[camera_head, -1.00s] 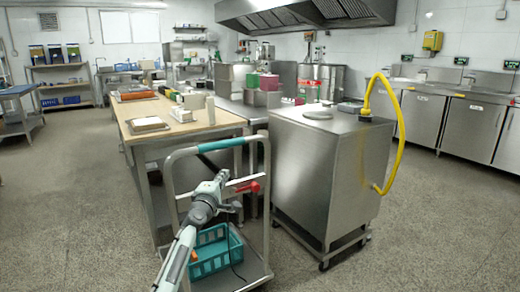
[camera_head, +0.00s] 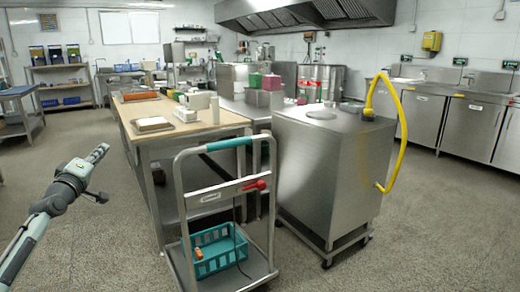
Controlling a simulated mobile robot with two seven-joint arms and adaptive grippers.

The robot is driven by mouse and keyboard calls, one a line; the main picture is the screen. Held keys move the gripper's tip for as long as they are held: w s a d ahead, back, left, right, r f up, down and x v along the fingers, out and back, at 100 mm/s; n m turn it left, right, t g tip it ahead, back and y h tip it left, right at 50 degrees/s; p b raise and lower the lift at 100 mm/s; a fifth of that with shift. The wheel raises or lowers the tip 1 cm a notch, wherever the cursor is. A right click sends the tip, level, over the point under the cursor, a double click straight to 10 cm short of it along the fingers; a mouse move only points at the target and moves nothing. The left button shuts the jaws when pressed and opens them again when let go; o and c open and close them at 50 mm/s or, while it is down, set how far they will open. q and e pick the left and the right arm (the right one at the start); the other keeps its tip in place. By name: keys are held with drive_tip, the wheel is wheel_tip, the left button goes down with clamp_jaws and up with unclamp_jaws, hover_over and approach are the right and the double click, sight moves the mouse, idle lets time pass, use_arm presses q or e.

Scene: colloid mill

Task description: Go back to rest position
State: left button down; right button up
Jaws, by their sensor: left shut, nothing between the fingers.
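My left gripper (camera_head: 98,154) is at the left of the head view, over the bare floor. It is shut and holds nothing. It is well clear of the trolley (camera_head: 230,143) with the teal-sleeved handle, which stands to its right. My right gripper is not in view.
The trolley carries a teal basket (camera_head: 222,262) with a small orange item in it. A steel cabinet (camera_head: 325,180) on wheels with a yellow hose (camera_head: 399,135) stands right of it. A wooden-topped table (camera_head: 200,124) is behind. The floor (camera_head: 95,230) at left is free.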

use_arm(q)
drive_tip(key=s+a+f+m+g+y, duration=0.4)
drive_tip(key=a+f+m+g, duration=0.15)
drive_tip(key=a, duration=0.25)
drive_tip(key=s+a+f+m+g+y, duration=0.3)
drive_tip(key=a+f+m+g+y, duration=0.15)
drive_tip(key=a+m, duration=0.25)
drive_tip(key=s+d+f+m+g+h, duration=0.15)
drive_tip(key=s+d+f, duration=0.35)
drive_tip(key=f, duration=0.6)
drive_tip(key=s+d+f+n+g+h, duration=0.15)
drive_tip(key=s+d+f, duration=0.4)
drive_tip(key=f, duration=0.55)
drive_tip(key=s+d+f+m+h, duration=0.2)
drive_tip(key=s+d+f, duration=0.35)
drive_tip(key=f, duration=0.55)
drive_tip(key=s+d+f+g+h, duration=0.1)
drive_tip(key=s+d+f, duration=0.4)
drive_tip(key=s, duration=0.4)
drive_tip(key=s+d+f+g, duration=0.2)
drive_tip(key=s+d+f, duration=0.4)
drive_tip(key=s, duration=0.4)
drive_tip(key=s+d+f+g+h, duration=0.1)
drive_tip(key=s+d+f, duration=0.4)
drive_tip(key=s, duration=0.5)
wheel_tip(320, 180, down, 2)
drive_tip(key=shift+d+f+n+g+h, duration=0.1)
drive_tip(key=shift+d+n+g+h, duration=0.15)
drive_tip(key=shift+n+g+h, duration=0.15)
drive_tip(key=shift+s, duration=0.1)
